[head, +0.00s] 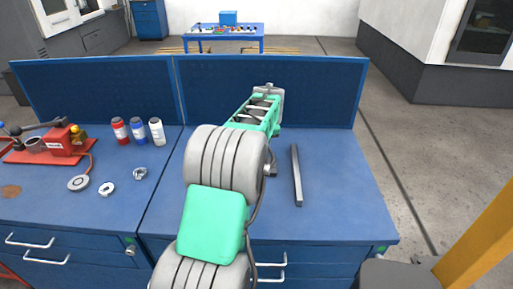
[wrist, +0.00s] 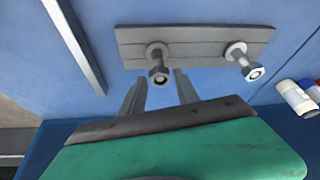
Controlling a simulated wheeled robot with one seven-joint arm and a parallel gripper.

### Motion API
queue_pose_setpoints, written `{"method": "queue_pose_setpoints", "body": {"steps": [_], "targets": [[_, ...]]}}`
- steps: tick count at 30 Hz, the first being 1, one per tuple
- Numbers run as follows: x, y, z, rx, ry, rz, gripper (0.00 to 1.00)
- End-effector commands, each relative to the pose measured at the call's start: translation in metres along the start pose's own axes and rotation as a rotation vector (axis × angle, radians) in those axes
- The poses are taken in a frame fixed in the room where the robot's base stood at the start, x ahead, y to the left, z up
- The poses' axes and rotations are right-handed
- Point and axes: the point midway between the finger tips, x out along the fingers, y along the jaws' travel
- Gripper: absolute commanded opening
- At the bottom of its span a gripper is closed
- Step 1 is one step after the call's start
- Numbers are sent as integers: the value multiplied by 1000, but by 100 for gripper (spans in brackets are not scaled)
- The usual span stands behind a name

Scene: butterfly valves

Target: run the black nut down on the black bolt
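In the wrist view, a grey plate (wrist: 200,42) lies on the blue bench with two bolts standing out of it. The left one, the darker black bolt (wrist: 156,58), has a dark hexagonal piece at its free end, seemingly the black nut (wrist: 159,75). I cannot tell how far it is threaded on. My gripper (wrist: 159,77) is open, with one finger on each side of this bolt in the picture. The fingers appear apart from the nut, and no contact shows. In the head view my arm hides the plate, bolts and fingers.
The other bolt (wrist: 243,60) stands right of the black one, with a lighter hexagonal end. A long grey bar (head: 296,176) lies on the bench. Several bottles (head: 138,131) and a red vise (head: 60,145) are at left. Blue back panels (head: 310,85) close the bench's rear.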

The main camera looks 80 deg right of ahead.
Motion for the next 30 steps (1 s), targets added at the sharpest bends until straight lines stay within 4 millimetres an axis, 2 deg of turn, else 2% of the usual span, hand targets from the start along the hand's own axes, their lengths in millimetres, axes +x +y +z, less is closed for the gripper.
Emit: {"method": "queue_pose_setpoints", "body": {"steps": [1,6,15,19,25,30], "targets": [[-9,6,-3,-102,-3,-45,38],[-10,7,-4,-445,-3,-189,38],[-10,10,-4,-831,-1,-348,38],[-5,10,-2,-910,0,-379,38],[-1,10,0,-919,0,-381,38],[-1,10,-1,-917,0,-381,24]]}}
